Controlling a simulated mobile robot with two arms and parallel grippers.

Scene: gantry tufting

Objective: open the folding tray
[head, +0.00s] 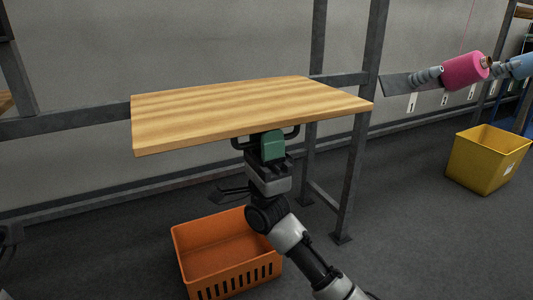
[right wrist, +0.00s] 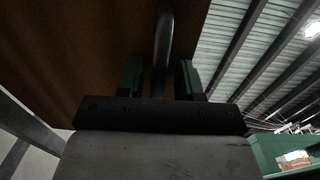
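The folding tray (head: 225,110) is a striped wooden board that stands out about level in front of a dark metal frame. In the right wrist view its brown underside (right wrist: 60,50) fills the upper left. A dark handle (head: 240,144) shows at its front edge; it is a dark bar in the wrist view (right wrist: 164,40). My right gripper (head: 273,146) is at this handle, below the front edge. Its green-padded fingers (right wrist: 160,80) stand on either side of the bar, with gaps showing on both sides.
An orange crate (head: 225,283) stands on the floor below the tray, beside my right arm. A yellow bin (head: 486,160) is at the right. Pink (head: 464,71) and blue yarn cones sit at the upper right. Frame posts (head: 355,165) stand behind the tray.

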